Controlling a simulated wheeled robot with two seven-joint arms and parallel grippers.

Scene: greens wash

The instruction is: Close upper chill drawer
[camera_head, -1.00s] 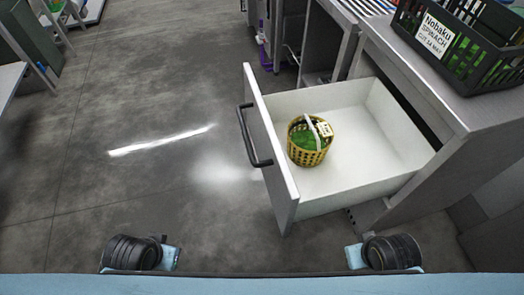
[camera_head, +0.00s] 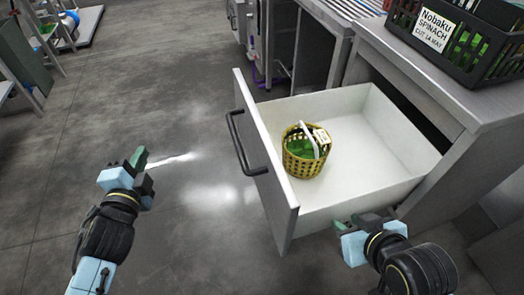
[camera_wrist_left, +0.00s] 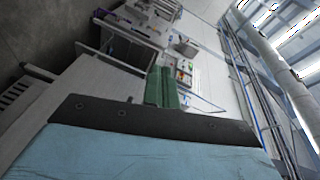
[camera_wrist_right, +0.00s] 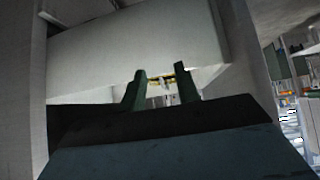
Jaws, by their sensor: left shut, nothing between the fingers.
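The upper chill drawer (camera_head: 395,165) is pulled out of the grey cabinet on the right. Its front panel (camera_head: 268,160) faces left and carries a dark bar handle (camera_head: 240,142). A yellow basket (camera_head: 304,160) with greens and a white tag sits inside. My left gripper (camera_head: 138,160) is shut and empty over the floor, left of the handle and apart from it. Its closed green fingers show in the left wrist view (camera_wrist_left: 161,88). My right gripper (camera_head: 362,222) is by the drawer's near side; contact cannot be told. Its fingers stand apart in the right wrist view (camera_wrist_right: 160,85).
A black crate (camera_head: 460,45) labelled Nobaku spinach stands on the cabinet top (camera_head: 420,80). A steel roller table (camera_head: 325,35) stands behind the drawer. The floor (camera_head: 130,100) left of the drawer is clear. A rack (camera_head: 30,50) stands at the far left.

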